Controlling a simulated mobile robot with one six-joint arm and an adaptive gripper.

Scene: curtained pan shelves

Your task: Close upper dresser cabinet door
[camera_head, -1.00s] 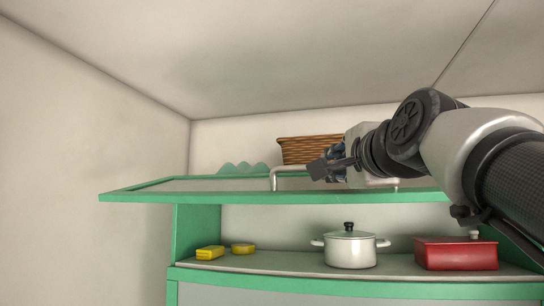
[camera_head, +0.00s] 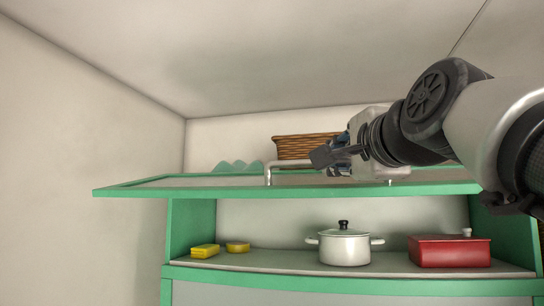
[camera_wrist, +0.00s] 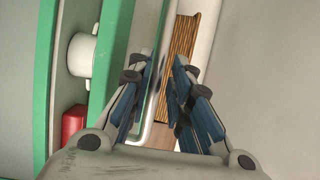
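The upper cabinet door (camera_head: 130,190) is a green-framed panel swung up to about level, above the open shelf. A pale metal bar handle (camera_head: 268,172) stands up from its face. My gripper (camera_head: 319,156) is over the door, at about the height of the handle bar. In the wrist view my gripper (camera_wrist: 160,65) is open, its two blue-padded fingers apart. The handle bar (camera_wrist: 156,85) shows between the fingers, closer to the left one; I cannot tell whether they touch. My wrist hides part of the handle in the head view.
A wicker basket (camera_head: 290,147) stands behind the raised door. Below it, the shelf (camera_head: 270,262) holds a white lidded pot (camera_head: 344,248), a red box-shaped pan (camera_head: 449,252) and yellow sponges (camera_head: 205,251). Walls close in at left and back.

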